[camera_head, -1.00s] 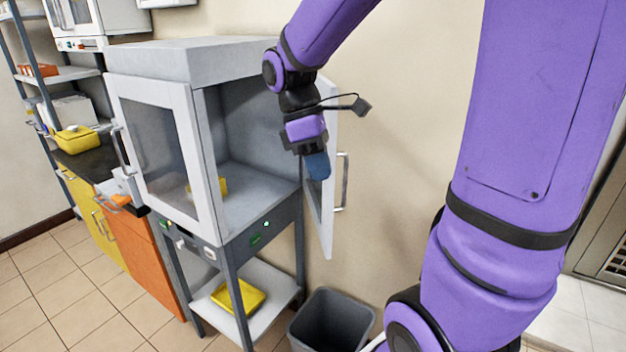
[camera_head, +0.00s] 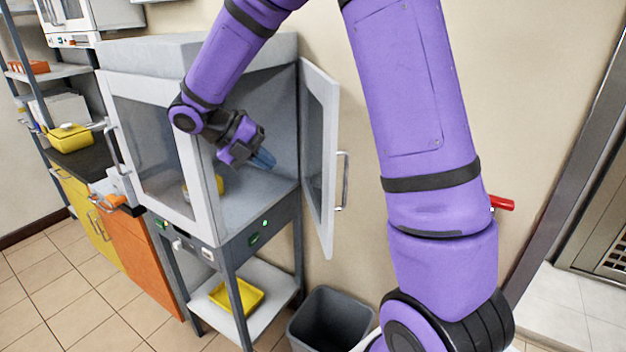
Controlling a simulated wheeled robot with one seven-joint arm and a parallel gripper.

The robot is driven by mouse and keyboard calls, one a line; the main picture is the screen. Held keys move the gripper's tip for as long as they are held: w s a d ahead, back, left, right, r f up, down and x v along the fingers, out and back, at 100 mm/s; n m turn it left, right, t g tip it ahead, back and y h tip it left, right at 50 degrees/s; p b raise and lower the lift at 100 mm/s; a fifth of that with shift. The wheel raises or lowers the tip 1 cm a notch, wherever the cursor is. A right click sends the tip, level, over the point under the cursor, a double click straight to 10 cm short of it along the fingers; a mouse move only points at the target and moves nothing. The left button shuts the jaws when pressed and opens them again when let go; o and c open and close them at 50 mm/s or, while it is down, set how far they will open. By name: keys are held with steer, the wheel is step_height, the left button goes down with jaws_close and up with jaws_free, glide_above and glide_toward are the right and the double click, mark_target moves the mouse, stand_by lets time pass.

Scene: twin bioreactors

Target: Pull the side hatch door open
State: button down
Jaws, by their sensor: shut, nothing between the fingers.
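The side hatch door (camera_head: 321,150) is a white-framed panel on the right side of the grey cabinet (camera_head: 290,205). It stands swung out from the side opening, with its metal handle (camera_head: 342,182) on the outer face. My gripper (camera_head: 263,160) is shut and empty. It appears in front of or inside the side opening, left of the door and apart from it. The cabinet's front glass door (camera_head: 160,150) looks closed. My forearm hides part of the cabinet's top and front.
A yellow object (camera_head: 219,185) sits inside the cabinet. A yellow tray (camera_head: 236,296) lies on the shelf below. A grey bin (camera_head: 330,322) stands on the floor under the hatch door. An orange cabinet (camera_head: 140,255) is at the left. The wall right of the door is bare.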

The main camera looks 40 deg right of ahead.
glide_toward(326, 189)
steer(key=x, duration=0.5)
steer(key=shift+f, duration=0.45)
steer(key=shift+s+d, duration=0.25)
steer(key=shift+d, duration=0.25)
